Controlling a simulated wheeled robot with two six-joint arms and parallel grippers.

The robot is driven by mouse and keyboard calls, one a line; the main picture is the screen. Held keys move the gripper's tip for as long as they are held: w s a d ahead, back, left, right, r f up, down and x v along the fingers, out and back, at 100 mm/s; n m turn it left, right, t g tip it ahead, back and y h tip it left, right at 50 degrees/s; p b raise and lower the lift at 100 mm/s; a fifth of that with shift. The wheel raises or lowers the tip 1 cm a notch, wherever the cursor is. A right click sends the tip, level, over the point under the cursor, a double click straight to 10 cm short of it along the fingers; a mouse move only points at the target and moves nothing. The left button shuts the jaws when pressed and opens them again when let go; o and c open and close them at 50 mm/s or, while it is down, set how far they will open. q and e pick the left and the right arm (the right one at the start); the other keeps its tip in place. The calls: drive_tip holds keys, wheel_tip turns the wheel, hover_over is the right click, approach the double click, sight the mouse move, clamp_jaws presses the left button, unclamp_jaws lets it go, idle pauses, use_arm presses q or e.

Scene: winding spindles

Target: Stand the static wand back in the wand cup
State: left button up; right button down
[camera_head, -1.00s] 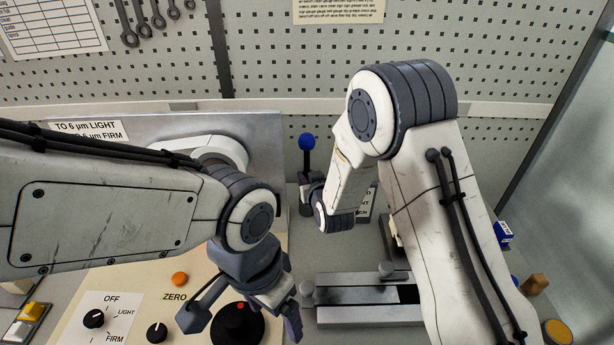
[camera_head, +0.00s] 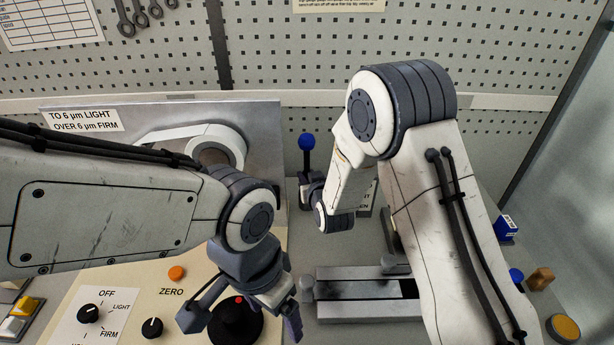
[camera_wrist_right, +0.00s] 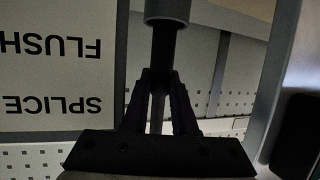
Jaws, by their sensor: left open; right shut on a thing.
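The static wand shows as a blue ball (camera_head: 306,141) on a dark stem, upright above my right gripper (camera_head: 308,184). My right gripper is shut on the stem. In the right wrist view the dark rod (camera_wrist_right: 158,105) runs between the fingers of this gripper (camera_wrist_right: 160,85) to a grey cylinder (camera_wrist_right: 168,9) at the top edge. I cannot tell whether that cylinder is part of the wand or a cup. I cannot make out the wand cup in the head view; my right arm hides part of the bench. My left gripper (camera_head: 245,310) is open and empty above the control panel.
The cream panel (camera_head: 210,275) has knobs and an orange button (camera_head: 177,273). A grey metal fixture (camera_head: 345,274) lies below my right gripper. A blue box (camera_head: 506,228) stands at the right.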

drive_tip(key=shift+f+b, duration=1.3)
drive_tip(key=shift+f, duration=0.1)
drive_tip(key=c, duration=0.6)
unclamp_jaws()
drive_tip(key=shift+r, duration=0.1)
drive_tip(key=shift+w+d, duration=0.1)
drive_tip(key=shift+d, duration=0.05)
drive_tip(key=b+v, duration=0.1)
drive_tip(key=v, duration=0.9)
drive_tip(key=shift+s+b, duration=0.3)
drive_tip(key=shift+s, duration=0.05)
